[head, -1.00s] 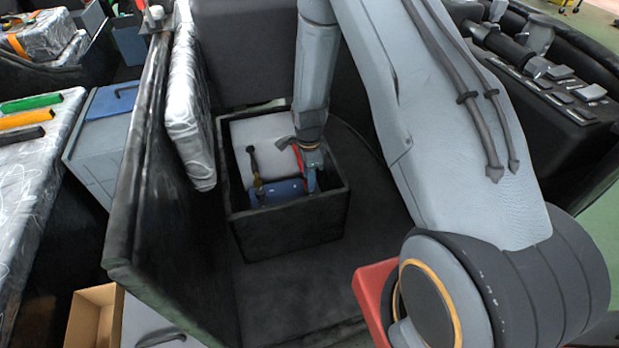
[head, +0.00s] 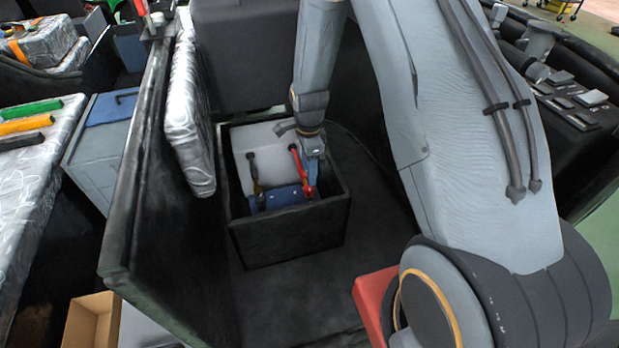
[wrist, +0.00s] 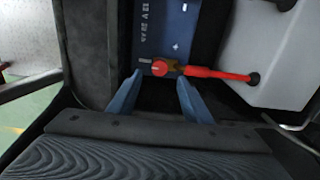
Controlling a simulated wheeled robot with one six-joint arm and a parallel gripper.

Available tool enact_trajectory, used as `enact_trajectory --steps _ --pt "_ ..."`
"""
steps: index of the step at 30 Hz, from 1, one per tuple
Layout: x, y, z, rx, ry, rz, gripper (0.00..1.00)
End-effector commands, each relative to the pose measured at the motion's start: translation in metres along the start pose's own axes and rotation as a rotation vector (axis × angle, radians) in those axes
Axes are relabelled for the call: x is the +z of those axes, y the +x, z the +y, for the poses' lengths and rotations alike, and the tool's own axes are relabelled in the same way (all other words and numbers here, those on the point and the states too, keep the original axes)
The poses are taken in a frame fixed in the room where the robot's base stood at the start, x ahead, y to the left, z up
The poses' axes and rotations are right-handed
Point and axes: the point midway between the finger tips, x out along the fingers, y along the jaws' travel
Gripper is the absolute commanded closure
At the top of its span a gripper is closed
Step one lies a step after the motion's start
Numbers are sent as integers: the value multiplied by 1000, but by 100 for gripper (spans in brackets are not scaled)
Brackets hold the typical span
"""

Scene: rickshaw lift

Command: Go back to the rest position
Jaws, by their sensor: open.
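My gripper (head: 313,172) is over the right side of a black open box in the head view. In the wrist view its two blue fingers (wrist: 158,96) stand apart with nothing between them. A blue battery-like block (head: 284,197) with white markings lies in the box, and it also shows in the wrist view (wrist: 165,30). A red cable or handle (wrist: 215,73) reaches from the block's terminal to a white container (wrist: 280,50), just beyond the fingertips. A dark and yellow one (head: 254,175) stands to its left in the head view.
The black box (head: 290,238) has raised walls around my gripper. A tall dark panel (head: 140,190) and a silver wrapped pad (head: 187,110) stand to the left. A grey case with a blue lid (head: 105,108) and a cardboard box (head: 93,318) are further left.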

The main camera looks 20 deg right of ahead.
Motion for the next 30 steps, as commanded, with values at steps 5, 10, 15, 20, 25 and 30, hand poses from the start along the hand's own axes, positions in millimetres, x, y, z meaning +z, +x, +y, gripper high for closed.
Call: enact_trajectory --steps 5,10,15,20,25,30 --pt "0 -9 0 0 0 0 55" --pt "0 -9 0 1 0 0 55" --pt "0 -9 0 1 0 0 55" --pt "0 -9 0 1 0 0 55" --pt "0 -32 9 -3 -99 0 55" --pt "0 -84 40 -5 -369 0 55"
